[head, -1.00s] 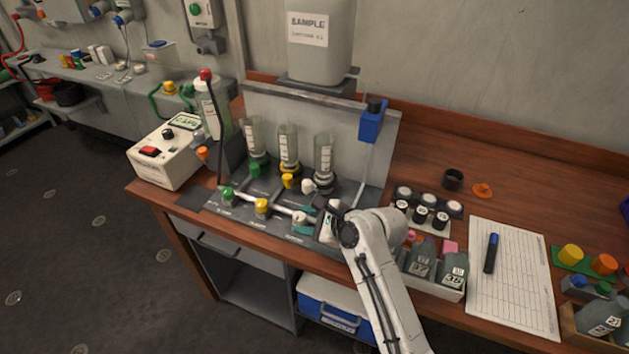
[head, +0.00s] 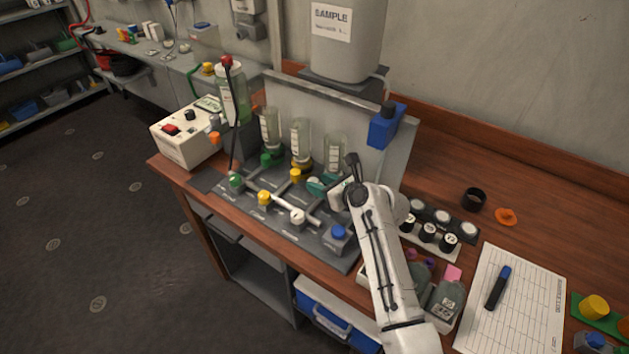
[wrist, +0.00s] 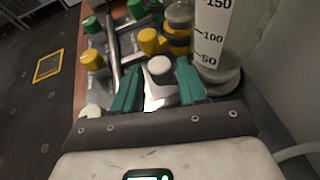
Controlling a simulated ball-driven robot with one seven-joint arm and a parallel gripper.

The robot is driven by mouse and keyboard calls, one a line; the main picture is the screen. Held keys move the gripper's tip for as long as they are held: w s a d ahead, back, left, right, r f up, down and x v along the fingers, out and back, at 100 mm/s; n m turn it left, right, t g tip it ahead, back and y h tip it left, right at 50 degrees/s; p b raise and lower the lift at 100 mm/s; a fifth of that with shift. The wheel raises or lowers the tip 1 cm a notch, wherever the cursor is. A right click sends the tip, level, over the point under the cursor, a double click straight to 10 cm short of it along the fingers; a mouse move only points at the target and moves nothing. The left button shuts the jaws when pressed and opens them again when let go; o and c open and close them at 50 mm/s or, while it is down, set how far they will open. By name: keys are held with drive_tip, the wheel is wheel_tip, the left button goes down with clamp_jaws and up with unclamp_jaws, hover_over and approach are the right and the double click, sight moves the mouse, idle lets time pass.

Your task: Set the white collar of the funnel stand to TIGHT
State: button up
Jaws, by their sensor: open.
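The funnel stand (head: 350,140) stands on the wooden bench with three clear graduated cylinders in green, yellow and white positions. In the wrist view a white round knob (wrist: 160,68) sits between the teal fingers of my gripper (wrist: 158,80), at the foot of the right cylinder (wrist: 218,40). The fingers are open, one on each side of it; I cannot tell whether they touch it. In the head view my gripper (head: 322,187) hides this knob. Another white knob (head: 297,216) is on the front pipe. No TIGHT mark is readable.
Yellow (head: 296,175) and green (head: 267,159) knobs stand left of my gripper. A blue knob (head: 338,232) is at the stand's front right. A blue block (head: 384,125) hangs on the back panel.

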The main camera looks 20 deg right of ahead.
sight(315, 181)
drive_tip(key=shift+x, duration=1.75)
clamp_jaws()
